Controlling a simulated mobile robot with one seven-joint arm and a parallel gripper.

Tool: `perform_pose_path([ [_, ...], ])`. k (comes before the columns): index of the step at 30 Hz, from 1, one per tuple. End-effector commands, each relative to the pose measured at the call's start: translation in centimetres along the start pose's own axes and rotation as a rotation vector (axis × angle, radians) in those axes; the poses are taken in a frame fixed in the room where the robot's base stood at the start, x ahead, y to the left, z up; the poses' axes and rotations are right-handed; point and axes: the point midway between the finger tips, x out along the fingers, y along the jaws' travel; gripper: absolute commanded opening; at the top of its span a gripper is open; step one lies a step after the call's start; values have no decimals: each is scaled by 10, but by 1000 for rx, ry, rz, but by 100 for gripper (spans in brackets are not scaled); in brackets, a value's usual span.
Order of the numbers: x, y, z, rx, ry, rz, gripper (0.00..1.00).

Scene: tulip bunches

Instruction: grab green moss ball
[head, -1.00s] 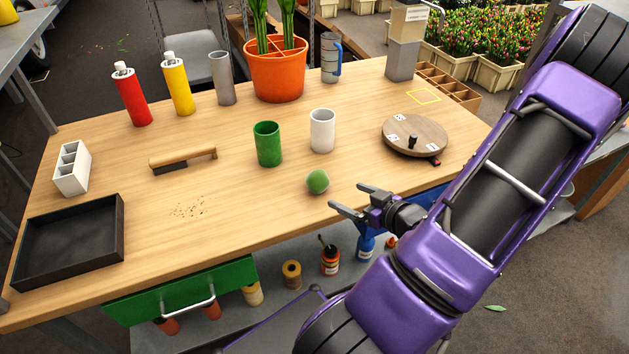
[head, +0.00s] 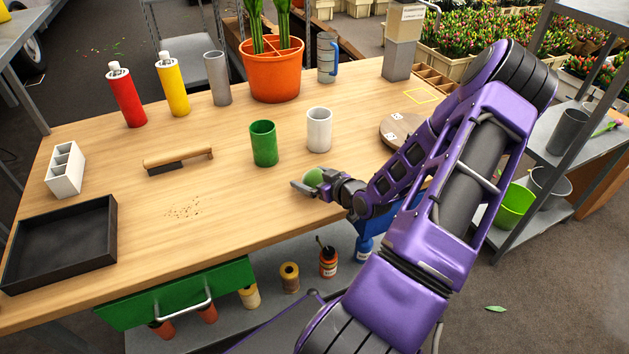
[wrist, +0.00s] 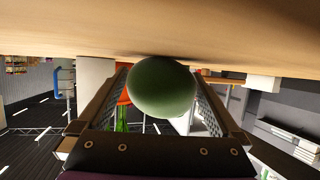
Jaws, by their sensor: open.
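The green moss ball (head: 314,178) rests on the wooden table near its front edge. My gripper (head: 311,184) is low over the table at the ball, with its fingers open. In the wrist view the ball (wrist: 162,87) lies between the two finger pads (wrist: 163,100), one on each side. I cannot tell whether either pad touches it. In the head view part of the ball is hidden by the fingers.
A green cup (head: 264,144) and a white cup (head: 319,130) stand just behind the ball. A round wooden board (head: 397,128) is partly hidden behind my arm. A brush (head: 178,160) and a black tray (head: 60,245) lie left.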

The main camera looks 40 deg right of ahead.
Motion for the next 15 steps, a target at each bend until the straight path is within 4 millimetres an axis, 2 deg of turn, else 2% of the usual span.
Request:
perform_pose_path([
  [3,11,0,0,0,1,-1,100],
  [10,12,0,0,0,0,0,100],
  [11,12,0,0,0,0,0,98],
  [15,12,0,0,0,0,0,73],
])
